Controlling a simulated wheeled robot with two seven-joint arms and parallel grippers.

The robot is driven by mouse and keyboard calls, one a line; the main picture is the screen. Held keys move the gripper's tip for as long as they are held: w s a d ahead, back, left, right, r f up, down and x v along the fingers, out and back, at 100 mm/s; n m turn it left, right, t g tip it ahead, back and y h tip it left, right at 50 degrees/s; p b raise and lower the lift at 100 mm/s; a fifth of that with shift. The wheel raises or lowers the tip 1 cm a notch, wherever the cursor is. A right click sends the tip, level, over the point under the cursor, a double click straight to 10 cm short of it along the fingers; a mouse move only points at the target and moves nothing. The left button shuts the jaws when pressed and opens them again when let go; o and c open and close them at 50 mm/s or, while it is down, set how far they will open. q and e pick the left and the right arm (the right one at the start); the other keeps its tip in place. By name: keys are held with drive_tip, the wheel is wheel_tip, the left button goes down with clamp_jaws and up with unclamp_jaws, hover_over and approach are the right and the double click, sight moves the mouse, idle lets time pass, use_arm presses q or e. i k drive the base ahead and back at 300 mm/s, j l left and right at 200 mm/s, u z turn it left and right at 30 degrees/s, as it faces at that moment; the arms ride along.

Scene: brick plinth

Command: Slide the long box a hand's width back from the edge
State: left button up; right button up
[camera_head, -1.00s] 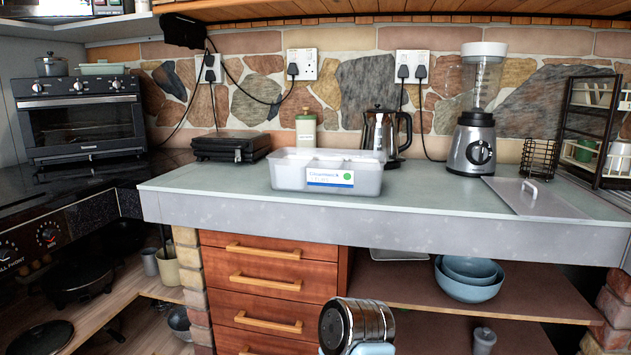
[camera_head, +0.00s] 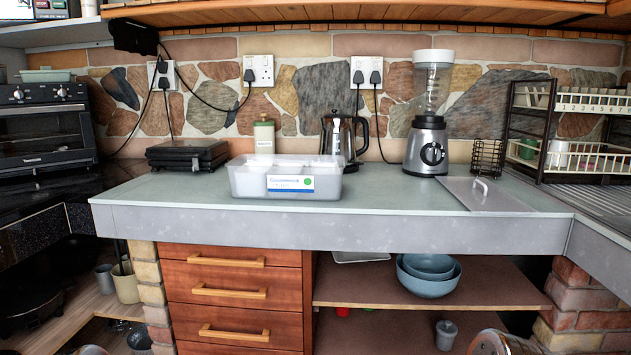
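The long box (camera_head: 250,187) is a whitish translucent plastic container with a blue, white and green label (camera_head: 290,184) on its front. It stands upright on the pale green countertop (camera_head: 410,200), close to the front edge and roughly parallel to it. A narrow strip of counter shows in front of the box. Pale block-like contents show at its open top. Neither of my grippers is in view. Only small rounded parts, probably of my arms, show at the bottom edge of the picture, well away from the box.
Behind the box stand a green-beige bottle (camera_head: 264,136) and a kettle (camera_head: 338,138). A black grill (camera_head: 187,154) lies to its left. To the right are a blender (camera_head: 428,135), a flat tray with a handle (camera_head: 487,193) and a dish rack (camera_head: 545,130). Counter just right of the box is clear.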

sight(317, 183)
drive_tip(key=i+j, duration=0.7)
drive_tip(key=j, duration=0.15)
